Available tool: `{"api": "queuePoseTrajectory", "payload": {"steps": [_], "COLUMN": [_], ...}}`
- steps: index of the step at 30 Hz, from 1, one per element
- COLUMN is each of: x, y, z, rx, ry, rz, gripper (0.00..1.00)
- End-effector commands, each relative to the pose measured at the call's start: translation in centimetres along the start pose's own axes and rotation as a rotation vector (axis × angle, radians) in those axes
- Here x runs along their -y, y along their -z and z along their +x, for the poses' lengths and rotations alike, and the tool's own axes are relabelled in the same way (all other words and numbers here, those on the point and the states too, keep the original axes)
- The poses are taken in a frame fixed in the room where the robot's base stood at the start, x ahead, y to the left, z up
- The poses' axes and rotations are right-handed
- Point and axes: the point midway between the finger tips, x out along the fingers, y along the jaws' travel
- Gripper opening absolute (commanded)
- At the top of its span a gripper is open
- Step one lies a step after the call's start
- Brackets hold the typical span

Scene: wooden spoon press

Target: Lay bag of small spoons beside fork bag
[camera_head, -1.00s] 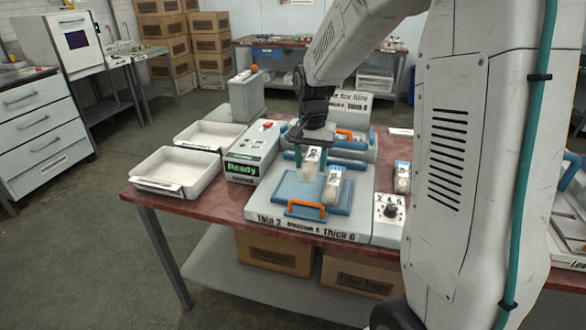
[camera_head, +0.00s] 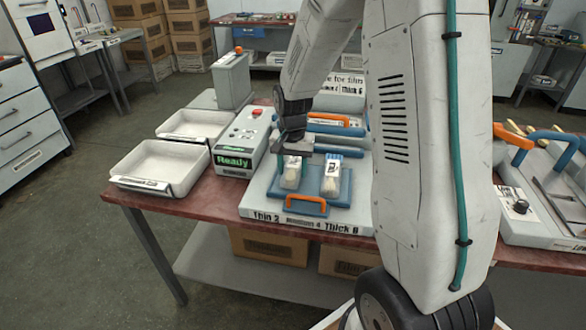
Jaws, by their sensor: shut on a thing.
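My gripper (camera_head: 293,158) points down over the blue plate (camera_head: 312,190) of the press and is shut on the top of a small clear bag (camera_head: 291,178) with pale contents. I take this to be the spoon bag; its print is too small to read. The bag hangs upright at the plate's left part; whether its bottom touches the plate I cannot tell. A second bag (camera_head: 332,178), with a blue-and-white top, lies on the plate just to the right, with a narrow gap between them. I take it to be the fork bag.
An orange handle (camera_head: 306,205) stands at the plate's front edge. The control box (camera_head: 232,160) reading "Ready" is to the left, with two white trays (camera_head: 150,184) beyond it. Another press with a blue handle (camera_head: 552,145) stands at the right. My arm hides the table between.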

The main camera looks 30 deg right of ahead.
Motion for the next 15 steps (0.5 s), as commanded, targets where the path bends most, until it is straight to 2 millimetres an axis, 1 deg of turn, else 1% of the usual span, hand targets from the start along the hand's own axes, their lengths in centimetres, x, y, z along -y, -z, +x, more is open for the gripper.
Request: {"api": "queuePoseTrajectory", "payload": {"steps": [2, 11, 12, 14, 15], "x": [-0.04, -0.12, -0.12, -0.11, -0.11], "y": [0.03, 0.1, 0.1, 0.1, 0.1], "z": [0.58, 0.78, 0.85, 0.81, 0.81], "rx": [-0.001, -0.001, -0.001, -0.001, -0.001], "ry": [0.0, 0.0, 0.0, 0.001, 0.001], "rz": [0.001, 0.002, 0.002, 0.002, 0.002], "gripper": [0.23, 0.23, 0.51, 0.68, 0.7]}}
